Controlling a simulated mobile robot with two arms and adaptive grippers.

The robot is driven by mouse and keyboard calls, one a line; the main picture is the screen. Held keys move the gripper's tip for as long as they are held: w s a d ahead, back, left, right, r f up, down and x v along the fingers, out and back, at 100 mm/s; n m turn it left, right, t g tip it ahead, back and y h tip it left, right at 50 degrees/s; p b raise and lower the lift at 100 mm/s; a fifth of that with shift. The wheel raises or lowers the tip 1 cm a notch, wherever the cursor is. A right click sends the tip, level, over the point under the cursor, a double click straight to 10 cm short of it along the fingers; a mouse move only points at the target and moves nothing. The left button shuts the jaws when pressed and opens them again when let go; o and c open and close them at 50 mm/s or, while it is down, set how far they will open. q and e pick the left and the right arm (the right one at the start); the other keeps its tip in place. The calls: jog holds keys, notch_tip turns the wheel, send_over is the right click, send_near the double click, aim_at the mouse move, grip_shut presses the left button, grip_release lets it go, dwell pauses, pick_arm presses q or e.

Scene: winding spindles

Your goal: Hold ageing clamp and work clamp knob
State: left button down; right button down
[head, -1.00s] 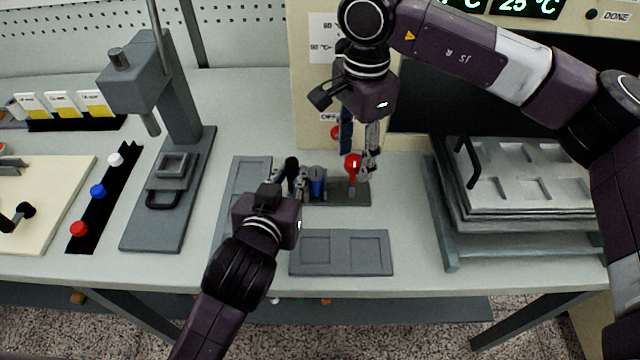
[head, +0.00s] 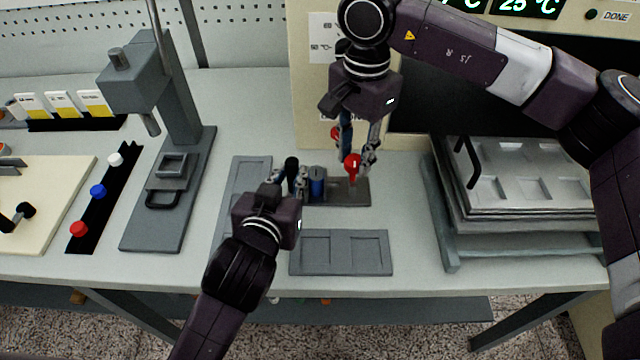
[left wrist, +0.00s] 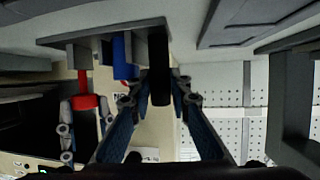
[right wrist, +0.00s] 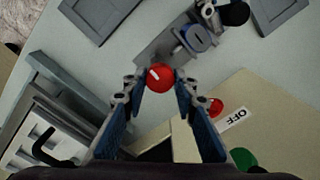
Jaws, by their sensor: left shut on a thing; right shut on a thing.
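The ageing clamp (head: 340,196) is a dark grey block on the bench with a black upright handle (head: 291,164) at its left, a blue cylinder (head: 317,186) in the middle and a red knob (head: 352,166) at its right. My left gripper (head: 291,183) is shut on the black handle, which stands between its fingers in the left wrist view (left wrist: 160,75). My right gripper (head: 358,160) comes from above and is shut on the red knob, seen between its fingertips in the right wrist view (right wrist: 159,77). The fingers hide part of the handle.
A grey two-pocket plate (head: 342,270) lies in front of the clamp, another (head: 236,182) to its left. A grey press (head: 165,190) stands further left. A stacked tray rack (head: 450,240) is at right. A cream cabinet with a red button (right wrist: 216,107) stands close behind.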

jog(key=m, duration=0.7)
jog(key=c, duration=1.5)
grip_release()
jog(key=shift+c, duration=0.2)
jog(key=shift+r, duration=4)
